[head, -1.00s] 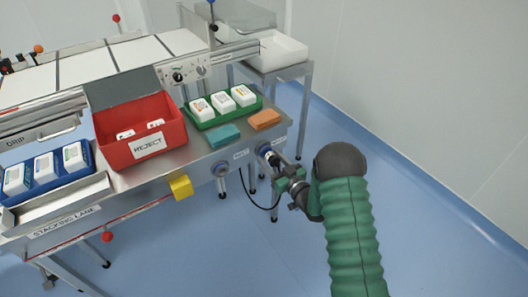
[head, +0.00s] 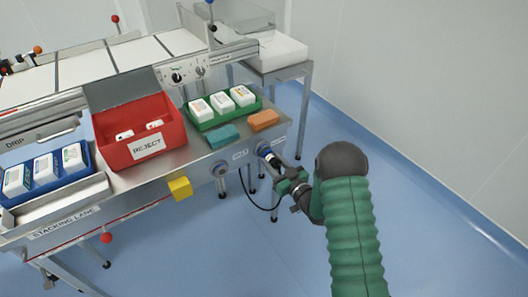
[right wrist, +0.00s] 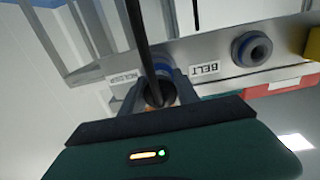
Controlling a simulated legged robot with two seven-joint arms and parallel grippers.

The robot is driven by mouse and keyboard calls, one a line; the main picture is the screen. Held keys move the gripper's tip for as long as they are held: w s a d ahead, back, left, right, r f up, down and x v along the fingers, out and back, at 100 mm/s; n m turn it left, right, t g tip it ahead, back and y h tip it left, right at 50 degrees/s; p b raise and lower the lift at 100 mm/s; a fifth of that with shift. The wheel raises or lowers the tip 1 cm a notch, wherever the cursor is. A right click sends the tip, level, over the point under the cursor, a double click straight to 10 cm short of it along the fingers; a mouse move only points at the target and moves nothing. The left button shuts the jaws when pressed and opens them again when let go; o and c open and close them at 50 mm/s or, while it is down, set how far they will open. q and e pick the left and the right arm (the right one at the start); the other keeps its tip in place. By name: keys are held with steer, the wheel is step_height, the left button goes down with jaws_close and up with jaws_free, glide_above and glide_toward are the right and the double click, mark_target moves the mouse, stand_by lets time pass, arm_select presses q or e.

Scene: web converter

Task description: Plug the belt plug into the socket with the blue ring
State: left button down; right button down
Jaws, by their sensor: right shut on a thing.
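The socket with the blue ring (head: 263,150) is on the machine's front panel at the right end. It also shows in the right wrist view, where its blue ring (right wrist: 161,67) is partly hidden behind the plug and fingers. My right gripper (head: 279,171) is shut on the belt plug (head: 273,161), whose end is at this socket. In the right wrist view, the fingers (right wrist: 160,92) flank the plug, and a black cable (right wrist: 146,45) crosses in front. I cannot tell how deep the plug sits. My left gripper is not in view.
A second, grey-ringed socket (head: 220,169) sits left of it, with a BELT label (right wrist: 204,69) beside it. A yellow block (head: 180,188) sticks out further left. A red reject bin (head: 140,135) and green tray (head: 225,109) stand above. The floor at right is clear.

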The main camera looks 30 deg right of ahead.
steer(key=shift+s+d+p, duration=0.15)
steer(key=shift+s+p, duration=0.15)
steer(key=shift+s, duration=1.45)
steer(key=shift+s+d+p, duration=0.15)
steer(key=shift+s+p, duration=0.15)
steer(key=shift+s, duration=1.4)
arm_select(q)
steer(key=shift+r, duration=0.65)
